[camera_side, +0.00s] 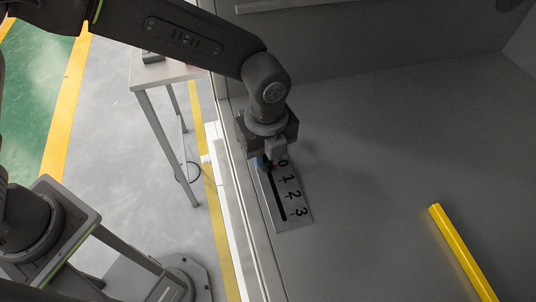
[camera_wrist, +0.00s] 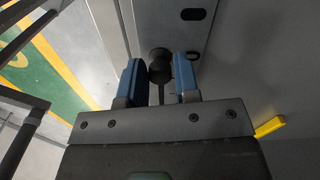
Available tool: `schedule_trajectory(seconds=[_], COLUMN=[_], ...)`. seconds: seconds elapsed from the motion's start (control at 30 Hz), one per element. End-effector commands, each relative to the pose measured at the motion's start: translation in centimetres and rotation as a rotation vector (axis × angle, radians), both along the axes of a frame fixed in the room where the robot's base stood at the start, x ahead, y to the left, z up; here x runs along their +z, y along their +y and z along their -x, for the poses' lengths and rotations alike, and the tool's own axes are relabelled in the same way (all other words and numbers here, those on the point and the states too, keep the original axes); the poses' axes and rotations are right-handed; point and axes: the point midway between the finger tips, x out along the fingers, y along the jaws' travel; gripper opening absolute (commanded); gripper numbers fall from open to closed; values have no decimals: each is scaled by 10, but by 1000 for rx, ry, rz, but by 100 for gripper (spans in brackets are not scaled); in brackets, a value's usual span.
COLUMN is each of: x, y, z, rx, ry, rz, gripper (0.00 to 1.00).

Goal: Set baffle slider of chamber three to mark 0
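A pale scale plate (camera_side: 296,220) with the marks 0, 1, 2 and 3 lies along the chamber's left wall in the side view. A dark slot runs along it beside the numbers. My gripper (camera_side: 266,162) is over the plate's 0 end and hides the slider there. In the wrist view a dark round slider knob (camera_wrist: 159,66) stands at the slot's far end, beside a dark oval mark that looks like the 0. My gripper (camera_wrist: 159,73) has its blue fingers apart, one on each side of the knob, with narrow gaps showing.
A yellow bar (camera_side: 462,252) lies on the chamber floor at the right, well away from the plate; its end shows in the wrist view (camera_wrist: 269,127). The chamber wall edge (camera_side: 238,190) runs close along the plate's left. The grey floor between plate and bar is clear.

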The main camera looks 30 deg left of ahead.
Motion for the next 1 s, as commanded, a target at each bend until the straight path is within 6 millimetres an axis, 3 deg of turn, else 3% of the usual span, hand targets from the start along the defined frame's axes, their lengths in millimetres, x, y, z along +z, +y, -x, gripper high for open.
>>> schedule_trajectory(seconds=[0.2, 0.57, 1.0], x=[0, 8, 98], y=[-1, -2, -3], z=[1, 2, 0], rx=[0, -1, -1], ry=[1, 2, -1], rz=[2, 2, 5], gripper=[50, 51, 51])
